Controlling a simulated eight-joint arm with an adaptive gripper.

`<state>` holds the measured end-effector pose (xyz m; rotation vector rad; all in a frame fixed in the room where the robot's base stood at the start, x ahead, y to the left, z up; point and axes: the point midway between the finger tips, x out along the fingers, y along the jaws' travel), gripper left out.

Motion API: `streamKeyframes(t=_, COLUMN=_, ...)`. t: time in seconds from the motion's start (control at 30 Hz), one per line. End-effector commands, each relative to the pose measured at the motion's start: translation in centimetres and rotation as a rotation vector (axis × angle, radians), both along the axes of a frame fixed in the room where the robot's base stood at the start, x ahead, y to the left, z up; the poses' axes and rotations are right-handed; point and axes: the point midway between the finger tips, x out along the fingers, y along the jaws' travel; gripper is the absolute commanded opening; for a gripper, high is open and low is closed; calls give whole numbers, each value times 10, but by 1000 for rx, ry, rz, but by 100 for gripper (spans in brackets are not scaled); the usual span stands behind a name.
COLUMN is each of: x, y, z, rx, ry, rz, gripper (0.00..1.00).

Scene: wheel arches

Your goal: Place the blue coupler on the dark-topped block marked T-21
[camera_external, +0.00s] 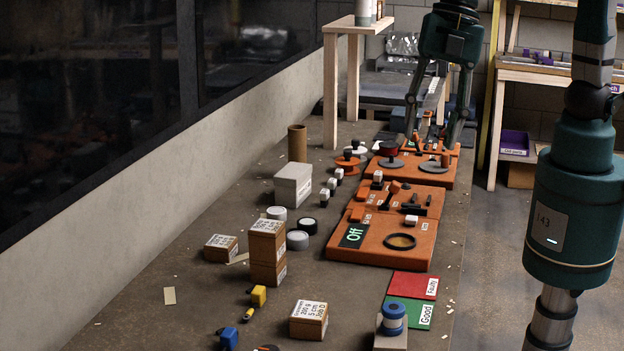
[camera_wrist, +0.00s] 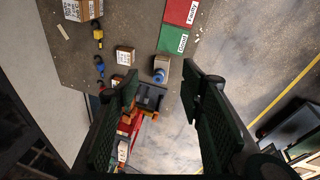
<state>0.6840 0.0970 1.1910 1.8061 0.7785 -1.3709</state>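A blue cylinder with a pale band, likely the blue coupler (camera_external: 393,312), stands on a small block (camera_external: 391,342) at the near end of the table. It also shows in the wrist view (camera_wrist: 160,76), on the same block beside the green "Good" card. I cannot read T-21 on any block, so I cannot tell which is the dark-topped one. My gripper (camera_external: 433,125) is open and empty, with its fingers wide apart; in the wrist view its fingers (camera_wrist: 160,88) frame the table's near end from well above.
The green card (camera_external: 408,313) and red "Faulty" card (camera_external: 413,286) lie behind the cylinder. Orange trays (camera_external: 378,238) with parts lie farther back. The table's right edge is close.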

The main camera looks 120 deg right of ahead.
Motion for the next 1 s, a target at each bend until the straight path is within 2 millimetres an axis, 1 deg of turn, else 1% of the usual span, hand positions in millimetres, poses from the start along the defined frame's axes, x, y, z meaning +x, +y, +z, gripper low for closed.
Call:
streamKeyframes(t=0.03, x=-9, y=-4, z=5, rx=7, ry=-9, rz=-25, gripper=39)
streamKeyframes(t=0.2, x=-35, y=-18, z=17, rx=35, ry=-42, rz=-123, gripper=39)
streamKeyframes(t=0.5, x=-82, y=-39, z=33, rx=92, ry=-100, rz=-291, gripper=39)
streamKeyframes(t=0.73, x=-117, y=-53, z=39, rx=141, ry=-145, rz=-418, gripper=39)
streamKeyframes(t=1.0, x=-158, y=-68, z=40, rx=203, ry=-197, rz=-565, gripper=39)
